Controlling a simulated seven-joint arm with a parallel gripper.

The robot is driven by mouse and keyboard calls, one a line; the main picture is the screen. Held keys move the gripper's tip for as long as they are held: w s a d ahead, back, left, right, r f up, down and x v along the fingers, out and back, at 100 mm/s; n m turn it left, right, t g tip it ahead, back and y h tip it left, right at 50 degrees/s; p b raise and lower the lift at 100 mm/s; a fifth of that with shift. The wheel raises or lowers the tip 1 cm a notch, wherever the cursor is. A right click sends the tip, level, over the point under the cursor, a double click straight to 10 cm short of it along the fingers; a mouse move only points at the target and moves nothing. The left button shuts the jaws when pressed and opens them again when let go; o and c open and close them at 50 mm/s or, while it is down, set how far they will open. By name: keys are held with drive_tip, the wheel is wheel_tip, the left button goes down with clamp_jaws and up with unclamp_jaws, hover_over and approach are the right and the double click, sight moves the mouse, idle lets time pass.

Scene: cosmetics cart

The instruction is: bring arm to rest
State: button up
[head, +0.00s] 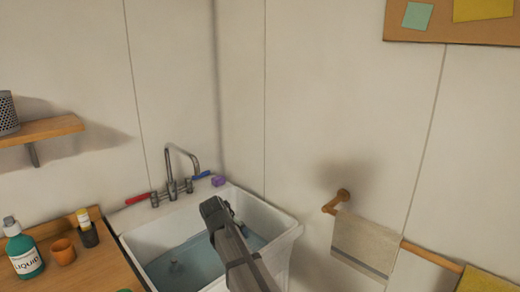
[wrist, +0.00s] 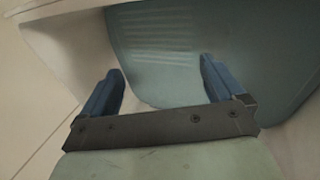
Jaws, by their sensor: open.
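My gripper (wrist: 160,88) is open in the wrist view, with its two blue fingers apart and nothing between them. In the head view my arm reaches up from the bottom edge over the white sink (head: 288,240). The sink's basin and rim (wrist: 70,45) also show beyond the fingers in the wrist view. In the head view the fingers themselves cannot be made out clearly.
A faucet (head: 172,185) with red and blue handles and a purple block (head: 218,181) are at the sink's back. A towel (head: 362,245) hangs right.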

drive_tip(key=s+d+r+t, duration=0.1)
drive_tip(key=d+r, duration=0.1)
drive_tip(key=s+d+r+t+h, duration=0.1)
drive_tip(key=d+r, duration=0.1)
drive_tip(key=s+d+r+n+t+h, duration=0.1)
drive_tip(key=d+r, duration=0.1)
drive_tip(key=d, duration=0.1)
drive_tip(key=shift+s+r, duration=0.3)
drive_tip(key=shift+s, duration=0.1)
drive_tip(key=s+d+f+m+g, duration=0.1)
drive_tip(key=s+d+f+g, duration=0.3)
drive_tip(key=f, duration=0.8)
drive_tip(key=s+d+f+m+g, duration=0.1)
drive_tip(key=s+d+f, duration=0.5)
drive_tip(key=f, duration=0.6)
drive_tip(key=s+d+f+m+g, duration=0.1)
drive_tip(key=s+d+f+g, duration=0.3)
drive_tip(key=f, duration=0.8)
drive_tip(key=s+d+f+m+g+y, duration=0.2)
drive_tip(key=s+f, duration=0.7)
drive_tip(key=s, duration=0.5)
drive_tip(key=s+d+f+m+g+y, duration=0.2)
drive_tip(key=s+f+m, duration=0.3)
drive_tip(key=s+f, duration=0.4)
drive_tip(key=s+d, duration=0.1)
drive_tip(key=s, duration=0.5)
drive_tip(key=shift+d+f+g+y, duration=0.25)
drive_tip(key=shift+f+g+y, duration=0.05)
drive_tip(key=shift+f+g, duration=0.1)
